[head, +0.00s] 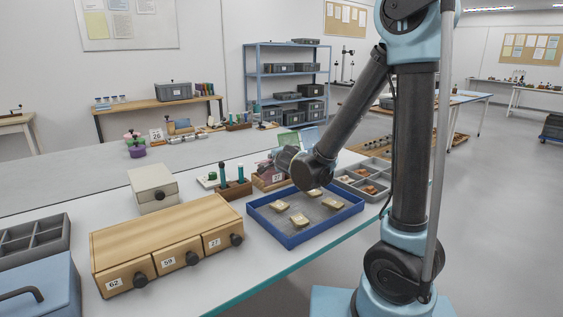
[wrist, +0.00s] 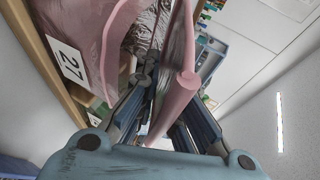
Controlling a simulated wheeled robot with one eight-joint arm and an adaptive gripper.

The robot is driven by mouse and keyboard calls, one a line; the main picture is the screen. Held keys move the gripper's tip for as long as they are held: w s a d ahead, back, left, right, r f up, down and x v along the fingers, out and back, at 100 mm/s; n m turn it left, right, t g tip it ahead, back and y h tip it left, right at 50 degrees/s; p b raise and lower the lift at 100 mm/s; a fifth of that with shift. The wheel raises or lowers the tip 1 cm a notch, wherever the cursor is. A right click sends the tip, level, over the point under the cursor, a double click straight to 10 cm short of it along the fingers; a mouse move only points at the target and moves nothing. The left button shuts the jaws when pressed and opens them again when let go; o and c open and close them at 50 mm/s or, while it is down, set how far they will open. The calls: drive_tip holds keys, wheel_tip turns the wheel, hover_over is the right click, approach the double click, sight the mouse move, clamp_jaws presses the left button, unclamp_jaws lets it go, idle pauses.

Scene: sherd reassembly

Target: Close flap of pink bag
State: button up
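The pink flap (wrist: 180,90) stands up, edge-on to the camera, apart from the opposite rim. My gripper (wrist: 155,85) is right at the flap, which runs down between its dark blue fingers. Whether the fingers press on it cannot be told.
The blue tray (head: 255,213) with several sherds lies in front of the bag. A wooden holder (head: 235,190) with dark bottles is to its left, and a grey compartment tray (head: 345,185) to its right. A wooden drawer unit (head: 150,230) and a pale box (head: 150,182) stand further left.

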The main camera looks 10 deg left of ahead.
drive_tip(key=shift+o, duration=0.4)
drive_tip(key=v, duration=1.2)
drive_tip(key=shift+w, duration=0.1)
drive_tip(key=shift+d, duration=0.1)
